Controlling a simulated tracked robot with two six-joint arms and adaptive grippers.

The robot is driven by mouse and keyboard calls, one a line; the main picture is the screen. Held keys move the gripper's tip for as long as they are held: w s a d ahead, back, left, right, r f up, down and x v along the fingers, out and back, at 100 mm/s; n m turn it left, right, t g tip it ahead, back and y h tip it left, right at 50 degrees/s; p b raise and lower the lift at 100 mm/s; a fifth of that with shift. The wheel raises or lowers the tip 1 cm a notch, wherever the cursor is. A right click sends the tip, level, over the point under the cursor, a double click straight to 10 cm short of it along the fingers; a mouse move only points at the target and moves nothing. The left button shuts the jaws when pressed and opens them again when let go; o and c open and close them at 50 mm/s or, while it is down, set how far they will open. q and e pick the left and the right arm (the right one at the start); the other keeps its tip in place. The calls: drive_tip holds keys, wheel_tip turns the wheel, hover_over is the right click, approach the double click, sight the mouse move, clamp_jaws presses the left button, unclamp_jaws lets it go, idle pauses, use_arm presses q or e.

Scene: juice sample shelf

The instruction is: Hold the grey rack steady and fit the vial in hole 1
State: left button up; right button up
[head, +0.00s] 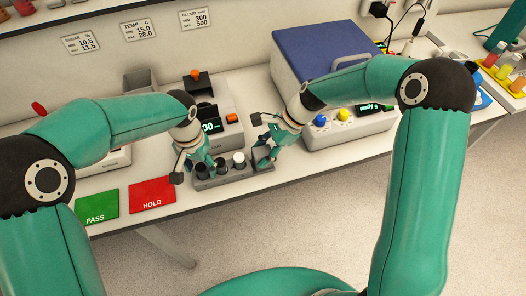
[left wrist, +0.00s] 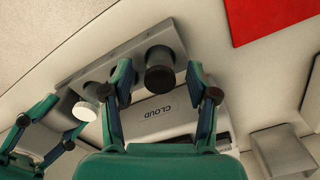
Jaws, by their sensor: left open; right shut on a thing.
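The grey rack (head: 234,178) lies along the bench's front edge, and it runs diagonally in the left wrist view (left wrist: 135,48). A dark-capped vial (left wrist: 160,78) stands at one end of the rack, between the spread fingers of my left gripper (left wrist: 162,84). My left gripper is open around this vial, also in the head view (head: 196,166). Another dark-topped vial (head: 220,165) and a white-capped vial (head: 239,160) stand further along the rack. My right gripper (head: 266,156) is shut at the rack's right end, apparently on the rack; the contact is partly hidden. Hole numbers are not readable.
Green PASS (head: 97,207) and red HOLD (head: 152,195) mats lie left of the rack. A CLOUD instrument (head: 215,108) stands behind it, and a blue-lidded machine (head: 325,60) stands at back right. The bench's front edge is close to the rack.

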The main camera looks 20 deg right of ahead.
sight(200, 166)
use_arm(q)
wheel_tip(200, 166, up, 12)
idle(0.6)
idle(0.4)
use_arm(e)
drive_tip(key=o, duration=1)
